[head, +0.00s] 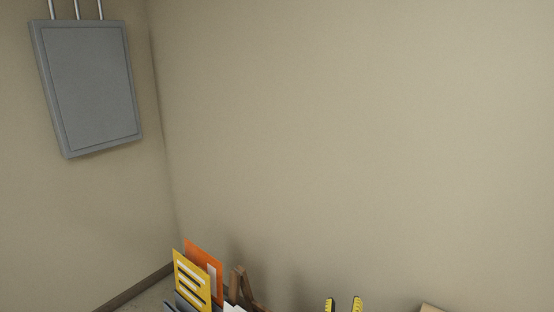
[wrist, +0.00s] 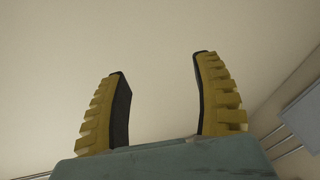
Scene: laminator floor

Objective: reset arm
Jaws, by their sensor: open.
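My gripper (wrist: 160,66) is open and empty in the wrist view. Its two yellow ribbed fingers with dark inner pads stand well apart, with only bare beige wall between and beyond them. In the head view the two yellow fingertips of my gripper (head: 343,303) just show at the bottom edge, pointing up and apart. The rest of my arm is out of view there. Nothing touches the fingers.
A yellow sheet (head: 192,279) and an orange sheet (head: 204,257) stand upright at the lower left, beside a brown object (head: 237,284). A tan corner (head: 431,308) shows at the bottom right. A grey wall panel (head: 90,87) hangs upper left. The wall area above my gripper is clear.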

